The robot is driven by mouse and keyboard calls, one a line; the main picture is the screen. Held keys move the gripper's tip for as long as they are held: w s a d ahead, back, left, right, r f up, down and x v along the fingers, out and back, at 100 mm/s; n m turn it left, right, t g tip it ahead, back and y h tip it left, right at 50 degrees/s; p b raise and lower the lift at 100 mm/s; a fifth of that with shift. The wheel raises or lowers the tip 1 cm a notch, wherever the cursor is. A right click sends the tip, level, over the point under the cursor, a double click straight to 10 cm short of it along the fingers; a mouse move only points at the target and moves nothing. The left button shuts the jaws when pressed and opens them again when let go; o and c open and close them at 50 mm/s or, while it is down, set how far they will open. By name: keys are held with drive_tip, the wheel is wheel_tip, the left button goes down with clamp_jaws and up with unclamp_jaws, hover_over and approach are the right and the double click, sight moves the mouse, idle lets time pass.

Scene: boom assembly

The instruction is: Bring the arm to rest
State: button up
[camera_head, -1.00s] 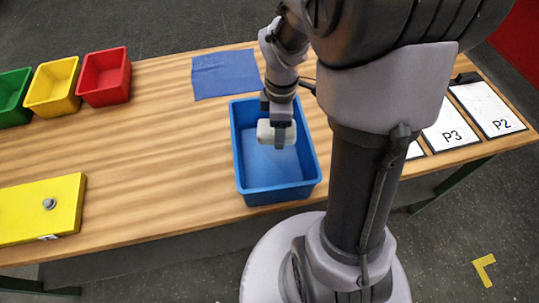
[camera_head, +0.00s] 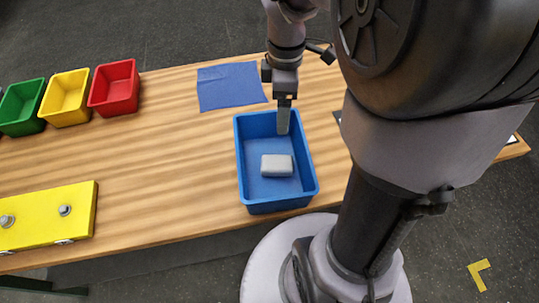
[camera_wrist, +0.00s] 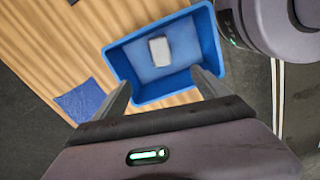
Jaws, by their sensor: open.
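My gripper (camera_head: 284,118) is above the far part of the blue bin in the head view, pointing down. In the wrist view my gripper (camera_wrist: 163,90) has its two fingers wide apart with nothing between them. A white block (camera_head: 277,165) lies flat on the floor of the blue bin (camera_head: 243,170), apart from the fingers. The block also shows in the wrist view (camera_wrist: 159,50), inside the bin (camera_wrist: 122,62).
A blue cloth (camera_head: 230,86) lies behind the bin. Red (camera_head: 114,88), yellow (camera_head: 66,98) and green (camera_head: 22,107) bins stand at the far left. A yellow block with bolts (camera_head: 48,218) lies at the front left. The wooden table (camera_head: 165,150) between them is clear.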

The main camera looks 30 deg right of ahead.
wheel_tip(320, 180, up, 3)
drive_tip(key=shift+f, duration=0.1)
idle(0.3)
drive_tip(key=s+a+f+m+t+y+b, duration=0.1)
drive_tip(key=s+a+f+m+t+b, duration=0.1)
drive_tip(key=s+a+m+b, duration=0.3)
drive_tip(key=s+a+f+m+t+y+b, duration=0.1)
drive_tip(key=s+a+f+m+t+b, duration=0.2)
drive_tip(key=a+m, duration=0.7)
drive_tip(key=s+m+b, duration=0.1)
drive_tip(key=s+b, duration=0.1)
drive_tip(key=s, duration=0.1)
drive_tip(key=shift+f+t+b, duration=0.3)
drive_tip(key=shift+t, duration=0.1)
